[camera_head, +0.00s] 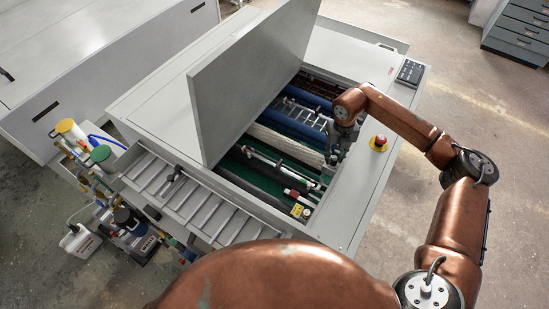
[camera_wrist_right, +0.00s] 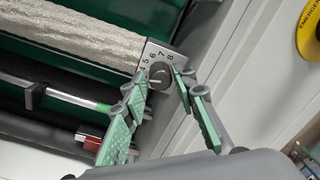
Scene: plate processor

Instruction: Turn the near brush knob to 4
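The near brush knob (camera_wrist_right: 160,77) is a small grey round knob on a metal plate printed with numbers, of which 4 to 8 can be read. It sits at the end of the pale brush roller (camera_wrist_right: 75,30). My right gripper (camera_wrist_right: 158,80) has green-padded fingers spread apart, with the knob showing between and just beyond the fingertips. I see no clear contact with it, and its pointer is too small to read. In the head view my right gripper (camera_head: 333,152) is over the right end of the rollers and hides the knob. My left gripper is not in view.
The raised grey lid (camera_head: 250,80) stands left of the open roller bay. A red emergency button on a yellow ring (camera_head: 379,143) and a dark control panel (camera_head: 410,72) are on the right casing. A slatted tray (camera_head: 195,200) is at the front left.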

